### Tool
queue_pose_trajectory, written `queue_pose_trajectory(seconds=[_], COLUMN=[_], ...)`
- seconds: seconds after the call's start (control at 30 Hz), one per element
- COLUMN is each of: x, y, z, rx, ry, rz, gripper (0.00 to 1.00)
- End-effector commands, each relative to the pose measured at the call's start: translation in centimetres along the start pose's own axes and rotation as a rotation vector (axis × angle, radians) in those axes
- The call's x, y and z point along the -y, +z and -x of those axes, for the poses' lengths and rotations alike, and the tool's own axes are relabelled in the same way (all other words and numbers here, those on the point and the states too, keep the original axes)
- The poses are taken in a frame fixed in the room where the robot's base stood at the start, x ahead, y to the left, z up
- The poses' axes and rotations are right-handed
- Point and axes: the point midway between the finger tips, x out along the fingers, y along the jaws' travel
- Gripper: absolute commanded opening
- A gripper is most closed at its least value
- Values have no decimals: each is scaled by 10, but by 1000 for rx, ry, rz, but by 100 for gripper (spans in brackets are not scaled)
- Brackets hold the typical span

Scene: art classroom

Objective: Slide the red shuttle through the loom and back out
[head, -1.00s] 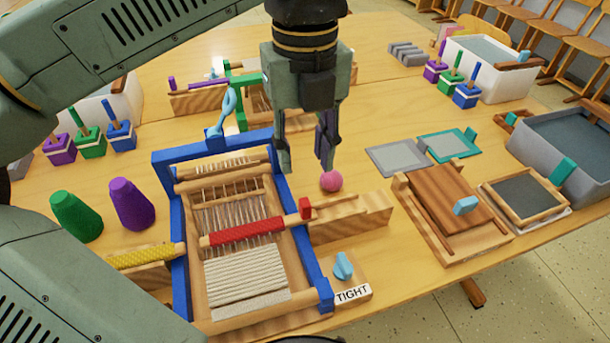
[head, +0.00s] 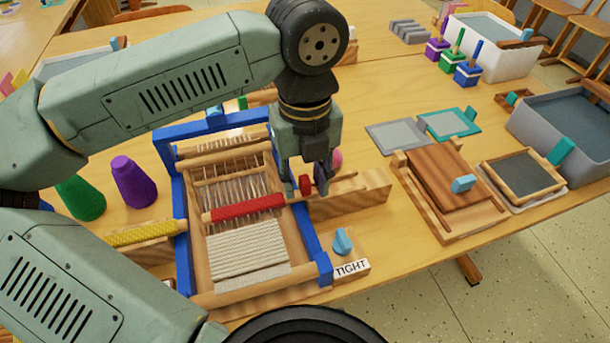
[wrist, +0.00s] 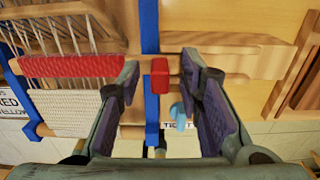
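The red shuttle (head: 247,207) lies crosswise in the blue-framed loom (head: 183,245), over pale warp threads. Its red end knob (wrist: 160,78) sticks out past the right side of the frame. My gripper (head: 306,188) is lowered over this knob. In the wrist view my gripper (wrist: 160,68) is open, with one purple-padded finger on each side of the knob and visible gaps between. The shuttle's wrapped body (wrist: 70,66) lies left of the fingers. A wooden rest (head: 352,193) stands against the loom's right side.
A yellow shuttle (head: 140,234) lies at the loom's left side. A blue knob (head: 342,241) with a TIGHT label stands at front right. A pink ball (head: 337,161) is partly hidden behind my gripper. Green and purple cones (head: 133,182) stand left. A wooden press (head: 445,180) is right.

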Motion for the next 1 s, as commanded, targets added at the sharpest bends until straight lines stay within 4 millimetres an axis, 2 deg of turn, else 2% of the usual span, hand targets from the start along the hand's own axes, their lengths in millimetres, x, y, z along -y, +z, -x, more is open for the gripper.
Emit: queue_pose_trajectory(seconds=[0.07,0.53,1.0], x=[0,0,0], y=[0,0,0], z=[0,0,0], rx=[0,0,0], ry=[0,0,0], rz=[0,0,0], gripper=[32,1,0])
